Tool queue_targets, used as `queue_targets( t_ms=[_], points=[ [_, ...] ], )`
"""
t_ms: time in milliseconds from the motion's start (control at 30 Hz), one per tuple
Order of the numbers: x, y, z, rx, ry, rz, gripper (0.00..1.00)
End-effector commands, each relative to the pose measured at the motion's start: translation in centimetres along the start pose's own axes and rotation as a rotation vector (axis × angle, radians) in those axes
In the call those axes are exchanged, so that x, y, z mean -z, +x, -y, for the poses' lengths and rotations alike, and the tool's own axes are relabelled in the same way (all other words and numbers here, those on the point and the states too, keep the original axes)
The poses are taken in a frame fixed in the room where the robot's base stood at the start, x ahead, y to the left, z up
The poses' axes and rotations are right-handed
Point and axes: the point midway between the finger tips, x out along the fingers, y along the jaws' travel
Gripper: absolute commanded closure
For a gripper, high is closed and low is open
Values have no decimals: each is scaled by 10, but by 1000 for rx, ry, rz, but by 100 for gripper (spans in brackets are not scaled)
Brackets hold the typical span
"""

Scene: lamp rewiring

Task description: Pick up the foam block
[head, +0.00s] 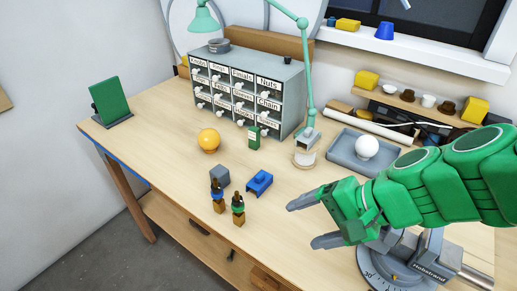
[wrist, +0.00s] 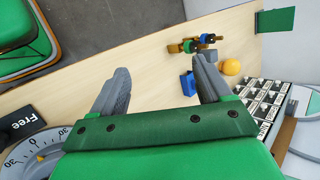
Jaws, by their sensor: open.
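A small grey block (head: 219,176), which looks like the foam block, sits on the wooden workbench left of centre in the head view. In the wrist view the blue piece (wrist: 187,85) shows beside the finger at right, and the small cluster lies beyond the fingertips.
An orange ball (head: 209,140) and a green box (head: 254,137) stand before the drawer cabinet (head: 250,85). A green lamp (head: 306,90), a grey tray (head: 350,150) with a white bulb, and a round dial vise (head: 395,275) are nearby. The bench's left front is clear.

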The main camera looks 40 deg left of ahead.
Motion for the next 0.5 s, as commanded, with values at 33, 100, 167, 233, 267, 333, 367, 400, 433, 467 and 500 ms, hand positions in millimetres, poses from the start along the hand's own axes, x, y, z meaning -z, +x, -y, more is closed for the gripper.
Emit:
queue_targets(
  t_ms=[33,100,167,233,267,333,367,400,433,467,500],
  points=[
    [4,11,22,60,23,20,22],
    [9,22,53,147,67,41,22],
    [14,30,77,215,109,57,22],
    [22,40,104,289,170,76,22],
    [25,44,114,319,198,86,22],
    [32,53,138,383,268,105,22],
    [36,58,147,408,300,113,22],
    [42,64,158,439,348,122,22],
    [46,69,165,461,384,129,22],
    [50,74,173,481,419,137,22],
    [56,80,182,507,470,146,22]
  ],
)
